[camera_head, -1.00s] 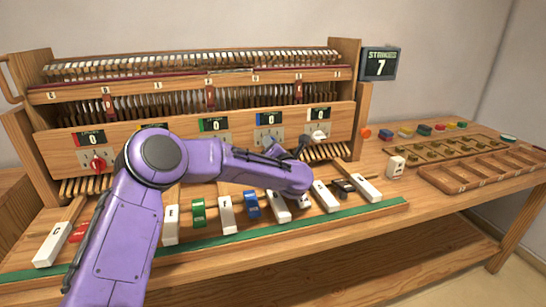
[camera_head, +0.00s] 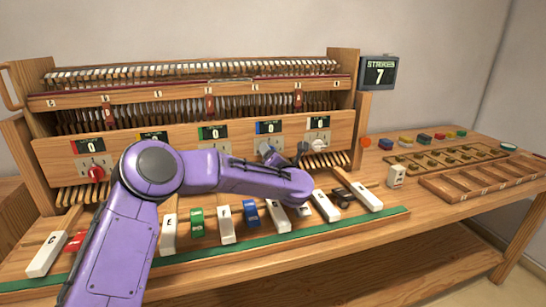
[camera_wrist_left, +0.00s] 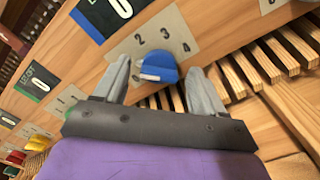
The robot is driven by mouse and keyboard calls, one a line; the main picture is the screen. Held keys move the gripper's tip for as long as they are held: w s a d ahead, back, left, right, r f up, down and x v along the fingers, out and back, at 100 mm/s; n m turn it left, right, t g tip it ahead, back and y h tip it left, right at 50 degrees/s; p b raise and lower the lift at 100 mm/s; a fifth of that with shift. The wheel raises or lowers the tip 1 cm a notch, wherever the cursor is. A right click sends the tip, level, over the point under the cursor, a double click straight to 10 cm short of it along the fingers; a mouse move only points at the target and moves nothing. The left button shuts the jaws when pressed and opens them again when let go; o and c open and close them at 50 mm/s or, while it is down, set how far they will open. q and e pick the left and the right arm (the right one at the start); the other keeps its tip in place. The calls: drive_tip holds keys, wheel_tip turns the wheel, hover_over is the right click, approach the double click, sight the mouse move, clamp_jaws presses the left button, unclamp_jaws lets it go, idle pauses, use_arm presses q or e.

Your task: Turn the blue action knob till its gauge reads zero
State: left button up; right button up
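The blue action knob (camera_wrist_left: 158,68) sits on its dial plate, marked with 2, 3 and 4, in the left wrist view. My left gripper (camera_wrist_left: 160,86) is open, with one finger on each side of the knob and visible gaps between. I cannot tell how deep the fingers reach around it. In the head view my left gripper (camera_head: 284,153) is at the panel below the blue-marked gauge (camera_head: 271,127), and the knob is mostly hidden there. That gauge reads 0; it shows partly in the left wrist view (camera_wrist_left: 112,10). My right gripper is not in view.
A red knob (camera_head: 96,173) and a white knob (camera_head: 318,146) sit on the same panel. Wooden slats lie under the panel, with lettered keys in front. A sign (camera_head: 379,72) reads STRIKES 7. Trays (camera_head: 480,182) and small blocks lie on the right.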

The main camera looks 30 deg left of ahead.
use_arm(q)
drive_tip(key=b+v, duration=0.1)
drive_tip(key=v, duration=0.9)
drive_tip(key=shift+s+d+b, duration=0.2)
drive_tip(key=shift+s+b, duration=0.05)
drive_tip(key=shift+b, duration=0.05)
